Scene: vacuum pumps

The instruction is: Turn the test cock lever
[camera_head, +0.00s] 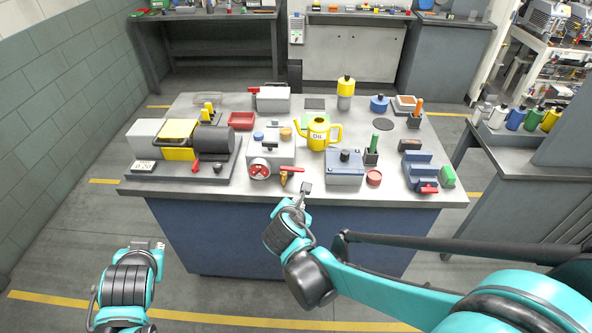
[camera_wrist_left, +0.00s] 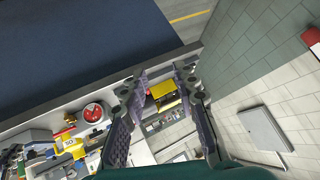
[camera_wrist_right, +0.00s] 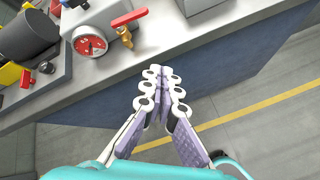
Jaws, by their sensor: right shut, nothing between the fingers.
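The red test cock lever (camera_head: 292,169) lies roughly level, pointing right, on top of a small brass cock (camera_head: 284,180) at the front of a grey pump block (camera_head: 285,150). In the right wrist view, the lever (camera_wrist_right: 130,17) and brass cock (camera_wrist_right: 125,37) are at the top, beyond my fingertips. My right gripper (camera_head: 305,188) is shut and empty at the table's front edge, just right of the cock and apart from it. It shows in the right wrist view (camera_wrist_right: 161,75). My left gripper (camera_head: 148,245) is open and empty, low in front of the table's left side.
A blue-grey box (camera_head: 345,167) stands to the right. A motor pump (camera_head: 180,139) on a dark base is at left; a yellow oil can (camera_head: 317,134) stands behind. Space before the table (camera_head: 240,192) is clear.

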